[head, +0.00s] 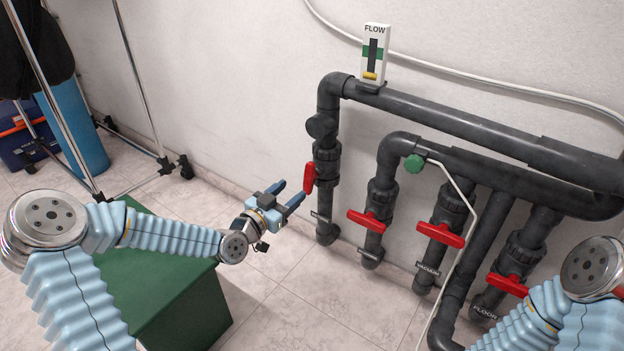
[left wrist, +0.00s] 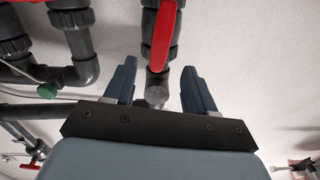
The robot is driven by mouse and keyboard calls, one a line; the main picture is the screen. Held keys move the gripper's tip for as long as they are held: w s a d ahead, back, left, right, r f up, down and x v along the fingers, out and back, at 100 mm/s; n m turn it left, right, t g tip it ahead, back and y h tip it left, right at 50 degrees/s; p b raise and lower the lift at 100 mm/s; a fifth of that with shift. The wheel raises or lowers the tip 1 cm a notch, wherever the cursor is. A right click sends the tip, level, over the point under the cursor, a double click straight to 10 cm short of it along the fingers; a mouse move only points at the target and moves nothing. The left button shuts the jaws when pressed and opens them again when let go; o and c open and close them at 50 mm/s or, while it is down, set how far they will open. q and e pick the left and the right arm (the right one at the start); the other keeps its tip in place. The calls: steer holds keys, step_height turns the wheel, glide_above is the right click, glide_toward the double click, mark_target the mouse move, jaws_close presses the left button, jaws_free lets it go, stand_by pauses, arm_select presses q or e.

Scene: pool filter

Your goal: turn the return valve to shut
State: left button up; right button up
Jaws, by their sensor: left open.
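The leftmost valve has a red handle (head: 310,178) that stands upright, in line with its dark grey vertical pipe. The tag (head: 320,217) below it is too small to read, so I cannot confirm that it says return. My left gripper (head: 291,191) is open and empty, just left of this handle, with its fingers pointing towards it. In the left wrist view the red handle (left wrist: 163,35) lies between and beyond the two fingertips (left wrist: 159,68), apparently untouched. My right arm shows at the lower right, but its gripper is out of view.
Three other red handles, the left one (head: 366,221), the vacuum one (head: 440,234) and the floor one (head: 507,284), sit crosswise on their pipes. A flow gauge (head: 375,55) tops the upper pipe. A green box (head: 180,290) stands below my left arm. A pale hose (head: 462,200) hangs between pipes.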

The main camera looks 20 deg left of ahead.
mark_target(307, 177)
arm_select(q)
steer(key=x, duration=0.9)
steer(key=shift+w+b, duration=0.2)
steer(key=shift+b, duration=0.15)
steer(key=shift+f, duration=0.1)
steer(key=c, duration=1)
